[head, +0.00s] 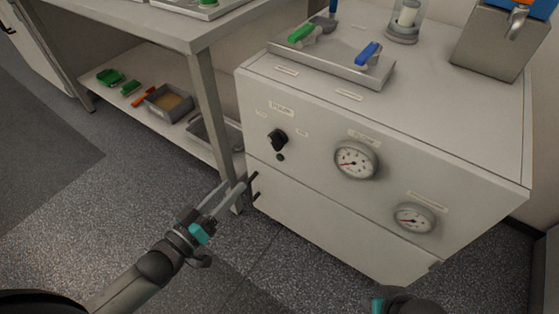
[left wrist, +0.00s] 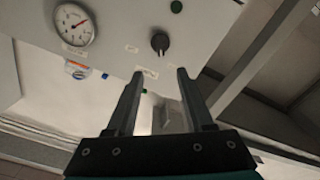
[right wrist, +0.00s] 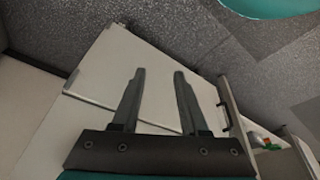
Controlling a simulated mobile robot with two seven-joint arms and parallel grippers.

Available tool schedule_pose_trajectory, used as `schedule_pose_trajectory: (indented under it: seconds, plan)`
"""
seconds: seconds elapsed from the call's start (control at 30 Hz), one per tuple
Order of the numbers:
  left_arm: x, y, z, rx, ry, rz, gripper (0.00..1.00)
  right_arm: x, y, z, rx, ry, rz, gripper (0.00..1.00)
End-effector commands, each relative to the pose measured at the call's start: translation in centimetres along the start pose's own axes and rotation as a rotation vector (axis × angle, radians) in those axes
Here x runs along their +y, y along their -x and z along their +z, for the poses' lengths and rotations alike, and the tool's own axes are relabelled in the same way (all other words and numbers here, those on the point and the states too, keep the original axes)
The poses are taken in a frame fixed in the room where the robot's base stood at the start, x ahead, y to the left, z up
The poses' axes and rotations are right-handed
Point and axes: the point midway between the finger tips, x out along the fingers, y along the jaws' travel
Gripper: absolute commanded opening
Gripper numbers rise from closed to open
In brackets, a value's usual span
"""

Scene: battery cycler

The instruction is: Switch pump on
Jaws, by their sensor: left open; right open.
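The pump switch (head: 277,139) is a black rotary knob on the front of a white cabinet (head: 310,185), under a small label. A small dark green indicator (head: 281,157) sits just below it. My left gripper (head: 250,184) is open and empty, low and to the left of the knob, apart from it. In the left wrist view the knob (left wrist: 160,41) shows beyond the gap between the open fingers (left wrist: 157,78). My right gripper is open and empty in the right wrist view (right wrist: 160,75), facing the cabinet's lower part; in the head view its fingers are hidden.
Two gauges (head: 356,161) (head: 415,217) are on the cabinet front to the right of the knob. A tray (head: 330,66) with green and blue handled valves lies on top. A bench leg (head: 218,120) stands close left of the cabinet. A shelf under the bench holds bins.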

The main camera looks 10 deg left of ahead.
Motion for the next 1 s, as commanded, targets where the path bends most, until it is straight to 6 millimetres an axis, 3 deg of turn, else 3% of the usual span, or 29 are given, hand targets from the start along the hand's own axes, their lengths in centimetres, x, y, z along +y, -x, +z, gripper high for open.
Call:
schedule_pose_trajectory:
  seconds: [0.27, 0.6, 0.73, 1.0]
  plan:
    - [0.1, -2.9, 0.0, 0.005, 0.0, 0.005, 0.53, 0.1, 1.7, -1.0, 0.033, -0.001, 0.002, 0.44]
    - [0.0, -7.8, 0.0, 0.004, 0.0, 0.003, 0.53, 0.2, 5.4, -2.2, 0.089, -0.003, 0.006, 0.44]
    - [0.0, -10.3, 0.1, 0.004, -0.002, 0.003, 0.53, -0.6, 5.7, -3.2, 0.174, 0.007, -0.013, 0.44]
    - [0.0, -12.2, 0.0, 0.001, 0.0, 0.001, 0.53, -2.2, 4.6, -5.2, 0.324, 0.019, -0.055, 0.44]
